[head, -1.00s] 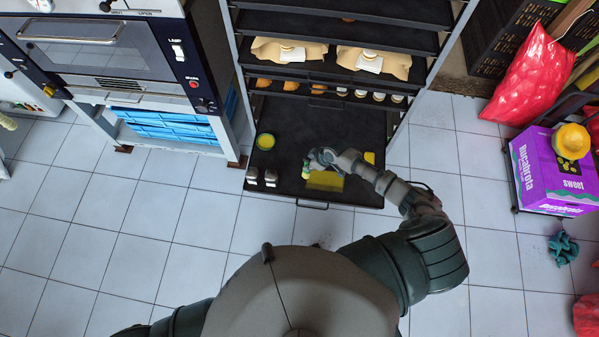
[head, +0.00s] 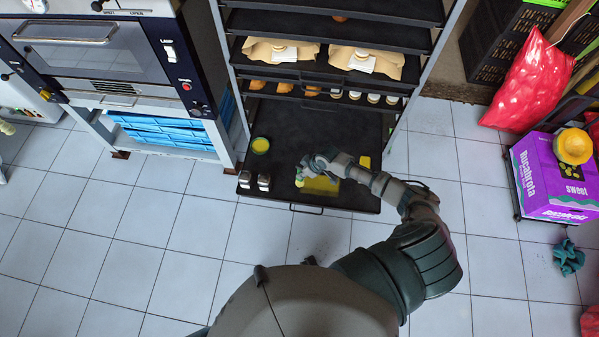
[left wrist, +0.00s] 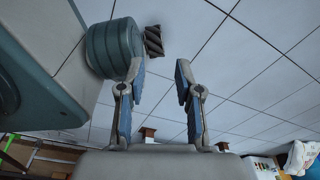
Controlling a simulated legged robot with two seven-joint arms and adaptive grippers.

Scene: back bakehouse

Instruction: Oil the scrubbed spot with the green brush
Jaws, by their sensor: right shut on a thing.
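The dark pulled-out tray (head: 285,125) of the rack bears a yellow patch or flat piece (head: 321,187) near its front edge; I cannot tell which. My right gripper (head: 304,170) is just above its left end. It is shut on a small green-yellow thing, seemingly the green brush (head: 299,179), mostly hidden by the fingers. I cannot tell whether the brush touches the tray. A round green-rimmed pot with yellow inside (head: 260,146) stands at the tray's left. My left gripper (left wrist: 160,77) is open and empty over the floor in the left wrist view.
Two small shakers (head: 264,182) stand at the tray's front left corner. A small yellow thing (head: 365,161) lies right of my gripper. An oven (head: 100,55) is at left, a purple box (head: 545,180) at right. The floor between is clear.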

